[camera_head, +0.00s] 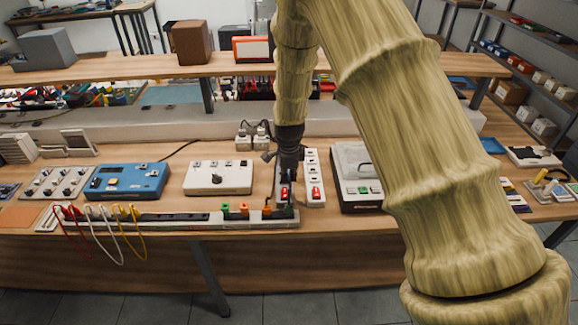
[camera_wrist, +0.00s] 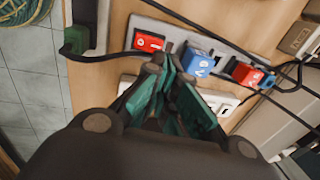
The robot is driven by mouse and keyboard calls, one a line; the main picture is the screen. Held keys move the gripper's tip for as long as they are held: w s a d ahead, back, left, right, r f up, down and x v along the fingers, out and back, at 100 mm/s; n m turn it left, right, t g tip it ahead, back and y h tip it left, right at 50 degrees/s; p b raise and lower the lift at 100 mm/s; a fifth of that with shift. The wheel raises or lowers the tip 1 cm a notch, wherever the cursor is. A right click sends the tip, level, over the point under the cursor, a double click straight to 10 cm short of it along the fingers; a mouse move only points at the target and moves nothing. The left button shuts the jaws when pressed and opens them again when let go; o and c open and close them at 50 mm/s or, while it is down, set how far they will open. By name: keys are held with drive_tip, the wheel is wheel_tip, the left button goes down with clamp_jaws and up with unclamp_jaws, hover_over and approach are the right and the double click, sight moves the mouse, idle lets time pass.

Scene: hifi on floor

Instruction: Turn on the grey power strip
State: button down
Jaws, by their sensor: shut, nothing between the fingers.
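The grey power strip (camera_wrist: 225,62) runs diagonally across the wrist view, with a red rocker switch (camera_wrist: 149,42) at its left end and a blue plug (camera_wrist: 199,60) and a red plug (camera_wrist: 247,74) in it. In the head view its red switch (camera_head: 284,194) shows at the bench's front, with the rest mostly behind my gripper (camera_head: 287,178). My gripper (camera_wrist: 166,66) is shut and empty, pointing down with its fingertips close to the red switch. I cannot tell if they touch it. The switch's on or off state is not clear.
A white power strip (camera_head: 314,175) with its own red switch lies just right of the gripper. A grey device (camera_head: 357,178) stands further right. A white box (camera_head: 218,177) and a blue meter (camera_head: 127,181) stand left. A rail with coloured leads (camera_head: 170,220) lines the front edge.

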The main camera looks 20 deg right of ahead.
sight(285, 194)
drive_tip(key=shift+f+p, duration=0.4)
drive_tip(key=shift+f, duration=0.25)
drive_tip(key=shift+w+d+f+p, duration=0.1)
drive_tip(key=shift+f+p, duration=0.25)
drive_tip(key=shift+f, duration=0.45)
drive_tip(key=shift+w+d+f+p, duration=0.1)
drive_tip(key=shift+f+p, duration=0.2)
drive_tip(key=shift+f, duration=0.5)
drive_tip(key=shift+a+f, duration=0.1)
